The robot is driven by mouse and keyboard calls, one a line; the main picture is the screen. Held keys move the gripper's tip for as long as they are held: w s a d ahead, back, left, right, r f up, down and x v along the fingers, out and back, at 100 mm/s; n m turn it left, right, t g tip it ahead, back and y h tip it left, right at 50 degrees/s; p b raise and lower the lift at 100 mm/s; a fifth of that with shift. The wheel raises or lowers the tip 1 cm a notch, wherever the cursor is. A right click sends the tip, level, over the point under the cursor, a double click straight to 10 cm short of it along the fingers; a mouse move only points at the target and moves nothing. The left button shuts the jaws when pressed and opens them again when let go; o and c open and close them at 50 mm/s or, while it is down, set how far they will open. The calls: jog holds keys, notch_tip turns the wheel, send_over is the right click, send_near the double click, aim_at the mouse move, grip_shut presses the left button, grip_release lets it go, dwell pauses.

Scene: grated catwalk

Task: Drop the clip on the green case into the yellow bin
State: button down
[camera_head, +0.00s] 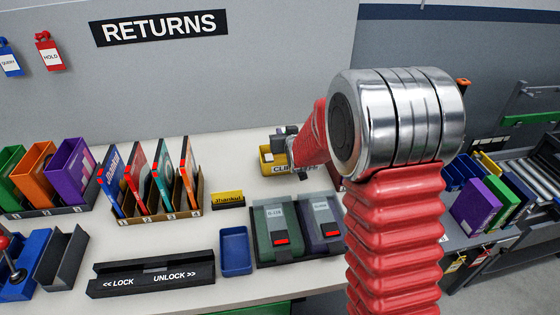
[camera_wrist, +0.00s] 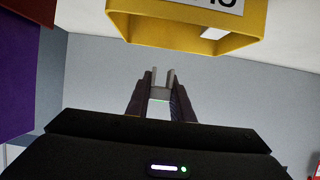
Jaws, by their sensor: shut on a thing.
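The yellow bin (camera_head: 266,164) stands at the back of the white counter in the head view, its label partly hidden by my arm. Its rim also shows at the top of the wrist view (camera_wrist: 190,45). My gripper (camera_wrist: 162,80) is shut on a small grey piece (camera_wrist: 159,94), which seems to be the clip. In the head view my gripper (camera_head: 284,140) is at the bin, over or just behind it; I cannot tell which. The green case (camera_head: 262,217), with a grey panel and a red mark, lies in front of the bin, away from my gripper.
A purple case (camera_head: 306,211) lies right of the green one, and an empty blue tray (camera_head: 235,252) left of it. A yellow block sign (camera_head: 227,198) and a rack of upright cases (camera_head: 195,202) stand further left. A lock/unlock slider (camera_head: 150,277) lies at the front.

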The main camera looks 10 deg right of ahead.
jog(key=shift+f, duration=0.1)
jog(key=c, duration=1.5)
grip_release()
jog(key=shift+s, duration=0.1)
jog(key=shift+v, duration=6.75)
